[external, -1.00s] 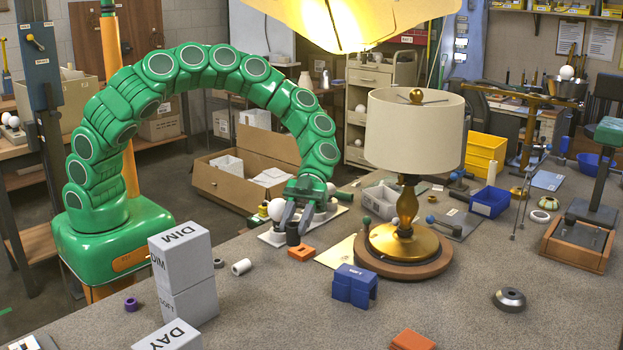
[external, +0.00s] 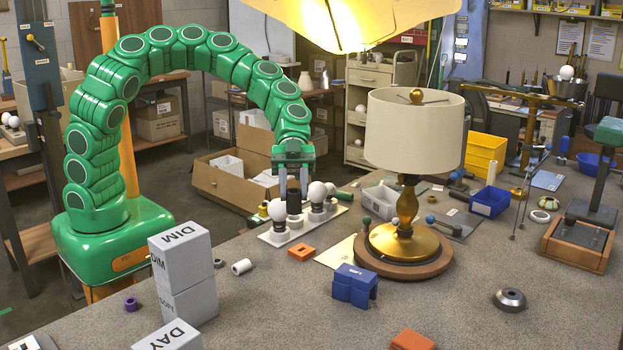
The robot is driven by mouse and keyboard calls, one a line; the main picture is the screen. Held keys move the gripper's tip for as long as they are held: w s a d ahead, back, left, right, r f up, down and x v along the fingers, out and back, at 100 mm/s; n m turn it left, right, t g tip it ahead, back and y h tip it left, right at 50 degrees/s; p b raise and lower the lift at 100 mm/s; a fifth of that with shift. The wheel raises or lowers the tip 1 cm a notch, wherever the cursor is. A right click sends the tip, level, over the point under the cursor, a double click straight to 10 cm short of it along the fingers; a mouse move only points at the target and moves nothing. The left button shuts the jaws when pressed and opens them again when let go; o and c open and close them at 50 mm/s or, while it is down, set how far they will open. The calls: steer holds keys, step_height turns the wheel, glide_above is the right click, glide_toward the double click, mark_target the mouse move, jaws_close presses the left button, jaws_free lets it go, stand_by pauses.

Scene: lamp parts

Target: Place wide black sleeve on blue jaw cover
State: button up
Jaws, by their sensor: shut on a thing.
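The wide black sleeve (external: 294,206) is upright between the fingers of my gripper (external: 293,193), in front of or above the white bulb holder. My gripper points down and is shut on it. The holder partly backs the sleeve, so its exact height is hard to tell. The blue jaw cover (external: 354,286) sits on the grey bench top, in front of the lamp's wooden base and to the right of and nearer than the gripper. Nothing lies on its top.
A white holder (external: 281,239) with several bulbs is just below my gripper. An orange block (external: 301,253) lies between it and the jaw cover. The lamp (external: 404,225) with its wide shade stands behind the cover.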

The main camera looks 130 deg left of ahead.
steer(key=shift+d+r+n+t, duration=0.15)
steer(key=shift+d+r, duration=0.05)
steer(key=shift+r, duration=0.25)
steer(key=shift+d+r+n+t, duration=0.15)
steer(key=shift+r, duration=0.3)
steer(key=shift+w+y, duration=0.2)
steer(key=shift+y, duration=0.1)
glide_above(354, 269)
steer(key=s+d, duration=0.2)
steer(key=s, duration=0.3)
step_height(354, 269, down, 4)
steer(key=w+f, duration=0.1)
steer(key=w+a+f, duration=0.1)
steer(key=w+f, duration=0.1)
steer(key=f, duration=0.1)
steer(key=shift+w+a, duration=0.25)
steer(key=shift+w+a+f, duration=0.15)
steer(key=shift+w+f, duration=0.25)
steer(key=shift+f, duration=0.1)
steer(key=shift+w+a+f, duration=0.15)
steer(key=shift+w+f, duration=0.25)
steer(key=shift+f, duration=1.5)
steer(key=shift+f, duration=0.15)
steer(key=o, duration=1)
